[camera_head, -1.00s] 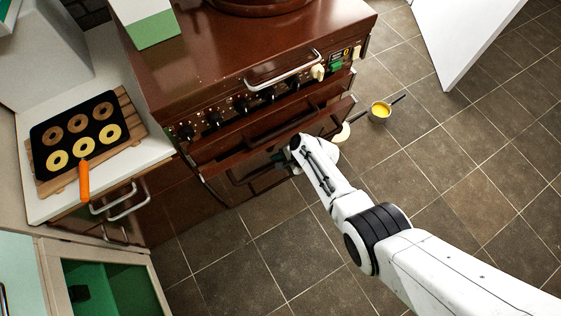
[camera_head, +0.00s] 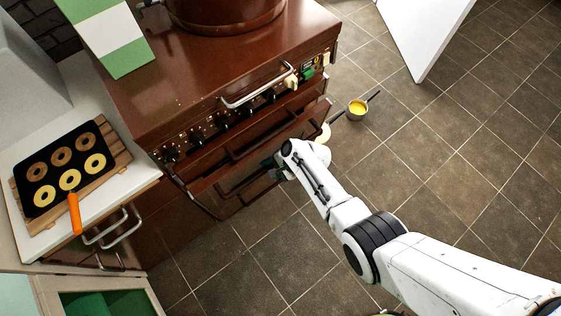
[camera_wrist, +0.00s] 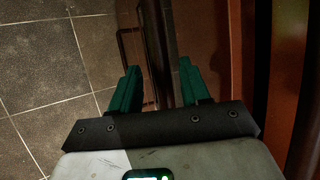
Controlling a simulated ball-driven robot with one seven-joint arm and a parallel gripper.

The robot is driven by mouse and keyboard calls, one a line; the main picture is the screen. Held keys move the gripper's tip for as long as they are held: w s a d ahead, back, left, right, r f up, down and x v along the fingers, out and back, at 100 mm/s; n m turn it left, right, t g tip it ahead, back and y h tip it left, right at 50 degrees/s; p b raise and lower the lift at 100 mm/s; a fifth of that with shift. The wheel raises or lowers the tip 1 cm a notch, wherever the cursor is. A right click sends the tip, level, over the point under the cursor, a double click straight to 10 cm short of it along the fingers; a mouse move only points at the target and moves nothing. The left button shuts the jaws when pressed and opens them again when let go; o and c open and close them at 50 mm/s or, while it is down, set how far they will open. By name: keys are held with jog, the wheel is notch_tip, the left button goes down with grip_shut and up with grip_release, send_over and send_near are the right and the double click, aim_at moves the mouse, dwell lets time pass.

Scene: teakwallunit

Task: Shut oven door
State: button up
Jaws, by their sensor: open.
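The brown oven (camera_head: 225,75) stands at the upper middle of the head view. Its door (camera_head: 288,127) stands part-way open, its top edge tilted out from the front below the knobs. My gripper (camera_head: 276,168) is low at the outer side of the door, partly hidden by my own wrist. In the wrist view my gripper (camera_wrist: 158,88) has its two green fingers apart. A dark upright bar or panel edge (camera_wrist: 158,45) shows between and beyond them. I cannot tell whether the fingers touch it.
A counter with a doughnut tray (camera_head: 65,170) and orange handle is at left. A small pan with yellow contents (camera_head: 357,107) lies on the floor right of the oven. A white panel (camera_head: 420,35) stands at upper right. The tiled floor (camera_head: 450,150) is mostly clear.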

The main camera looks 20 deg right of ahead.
jog(key=p+v, duration=0.2)
jog(key=v, duration=0.5)
jog(key=shift+f, duration=0.15)
jog(key=shift+c, duration=0.4)
